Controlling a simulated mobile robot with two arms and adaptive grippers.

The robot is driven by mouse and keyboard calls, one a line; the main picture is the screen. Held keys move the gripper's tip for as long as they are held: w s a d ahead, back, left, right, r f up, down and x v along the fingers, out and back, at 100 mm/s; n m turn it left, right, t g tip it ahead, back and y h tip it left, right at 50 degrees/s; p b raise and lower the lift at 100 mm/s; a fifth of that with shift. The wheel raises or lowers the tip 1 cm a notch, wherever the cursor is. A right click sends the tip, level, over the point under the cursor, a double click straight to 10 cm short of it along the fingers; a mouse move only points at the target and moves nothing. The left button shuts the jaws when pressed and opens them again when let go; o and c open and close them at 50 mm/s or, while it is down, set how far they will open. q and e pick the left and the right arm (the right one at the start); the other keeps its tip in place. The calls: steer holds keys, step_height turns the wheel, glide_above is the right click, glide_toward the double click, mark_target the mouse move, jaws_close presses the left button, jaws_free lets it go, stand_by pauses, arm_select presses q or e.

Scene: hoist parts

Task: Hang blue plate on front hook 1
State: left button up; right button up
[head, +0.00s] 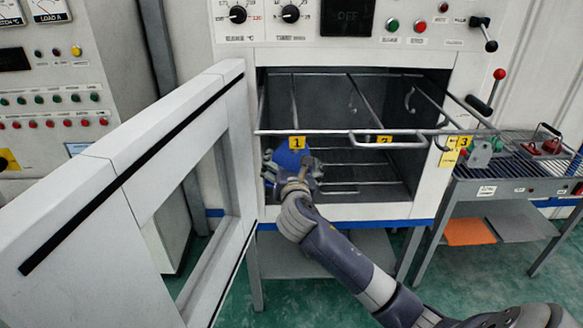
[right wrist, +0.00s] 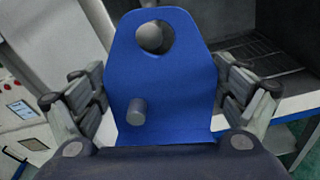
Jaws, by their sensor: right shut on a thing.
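The blue plate (head: 286,158) is in my right gripper (head: 300,180), at the left of the open oven mouth, just below the yellow tag 1 (head: 297,143) on the rack's front bar. In the right wrist view the blue plate (right wrist: 180,105) stands upright, with a round hole near its top and a grey peg (right wrist: 138,111) on its face. A grey rounded shape shows in the hole; I cannot tell whether it is the hook. Front hook 1 is not clearly visible in the head view. My left gripper is not in view.
The rack (head: 330,132) spans the oven mouth, with yellow tags 2 and 3 farther right. The open white door (head: 130,170) stands close on the left. A grey side table (head: 515,186) with red and green parts is at the right.

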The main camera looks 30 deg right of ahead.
steer(key=shift+d+f, duration=0.1)
steer(key=shift+f, duration=0.15)
stand_by(0.8)
stand_by(0.4)
steer(key=o, duration=1.5)
steer(key=shift+o, duration=0.2)
